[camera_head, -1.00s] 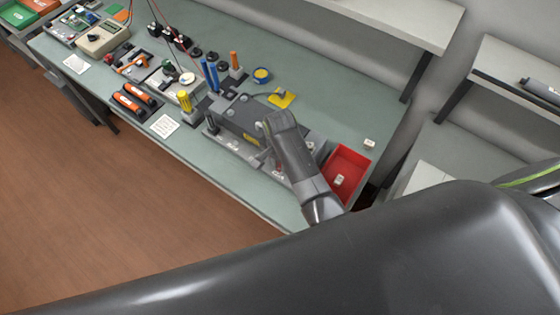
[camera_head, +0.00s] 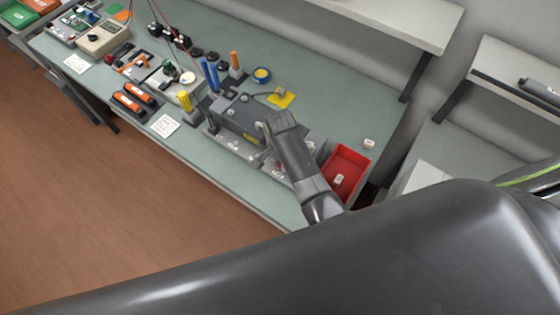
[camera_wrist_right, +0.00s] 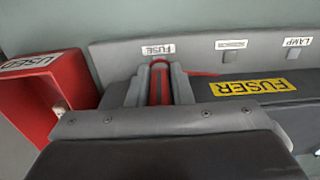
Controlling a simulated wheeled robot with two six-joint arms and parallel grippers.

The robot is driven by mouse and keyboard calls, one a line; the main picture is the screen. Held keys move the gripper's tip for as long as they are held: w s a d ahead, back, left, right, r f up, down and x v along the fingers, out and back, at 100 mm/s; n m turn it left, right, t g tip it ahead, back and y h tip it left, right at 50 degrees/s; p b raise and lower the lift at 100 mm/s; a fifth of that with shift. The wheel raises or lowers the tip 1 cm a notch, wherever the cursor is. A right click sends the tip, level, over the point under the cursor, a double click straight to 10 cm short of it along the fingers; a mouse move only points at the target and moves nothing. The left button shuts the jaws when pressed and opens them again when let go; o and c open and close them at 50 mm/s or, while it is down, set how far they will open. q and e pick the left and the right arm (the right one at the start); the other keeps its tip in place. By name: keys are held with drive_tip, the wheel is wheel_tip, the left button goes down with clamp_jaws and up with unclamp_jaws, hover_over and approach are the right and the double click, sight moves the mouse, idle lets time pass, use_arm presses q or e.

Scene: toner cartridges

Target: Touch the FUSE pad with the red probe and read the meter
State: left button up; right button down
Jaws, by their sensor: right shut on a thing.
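In the right wrist view the red probe (camera_wrist_right: 160,84) stands between the fingers of my right gripper (camera_wrist_right: 158,88), which is shut on it. Its upper end is right by the FUSE label (camera_wrist_right: 158,50) on the grey panel (camera_wrist_right: 120,56). The pad under that label is mostly hidden by the probe, so I cannot tell whether they touch. In the head view my right arm covers most of the panel beside the dark fuser unit (camera_head: 240,118). The meter (camera_head: 103,37) is at the far left of the bench; its reading is too small to make out. My left gripper is not in view.
A red bin (camera_head: 359,161) marked USED stands beside the panel. The fuser unit's body lies close to the gripper. Thin leads (camera_head: 160,17) hang at the back left. Tools and several upright coloured handles crowd the bench; its right back part is fairly clear.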

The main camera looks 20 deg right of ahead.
drive_tip(key=shift+r, duration=3.5)
drive_tip(key=shift+f, duration=0.1)
